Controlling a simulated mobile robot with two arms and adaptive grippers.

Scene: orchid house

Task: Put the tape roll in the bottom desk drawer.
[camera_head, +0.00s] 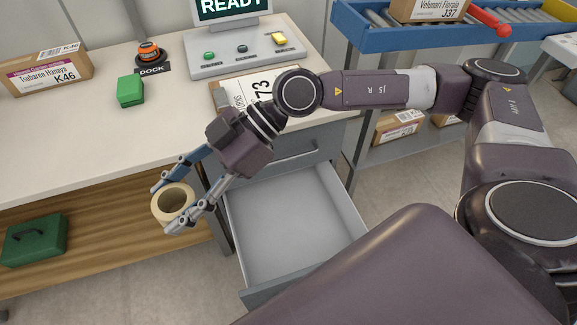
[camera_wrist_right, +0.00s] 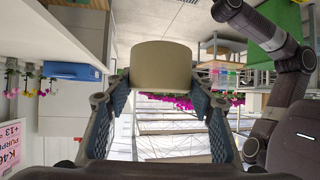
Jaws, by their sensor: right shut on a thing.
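The cream tape roll (camera_head: 159,210) is held between the two fingertips of my right gripper (camera_head: 167,207), its hole showing in the head view. In the right wrist view the tape roll (camera_wrist_right: 160,68) sits at the tips of both fingers. The gripper is in front of the desk, left of the open drawer. The bottom desk drawer (camera_head: 285,235) is pulled out, and its grey inside looks empty. A closed drawer (camera_head: 300,150) with a handle is above it. My left gripper is not in view.
A green cash box (camera_head: 35,240) lies on the wooden shelf below. A blue roller conveyor (camera_head: 385,30) stands right.

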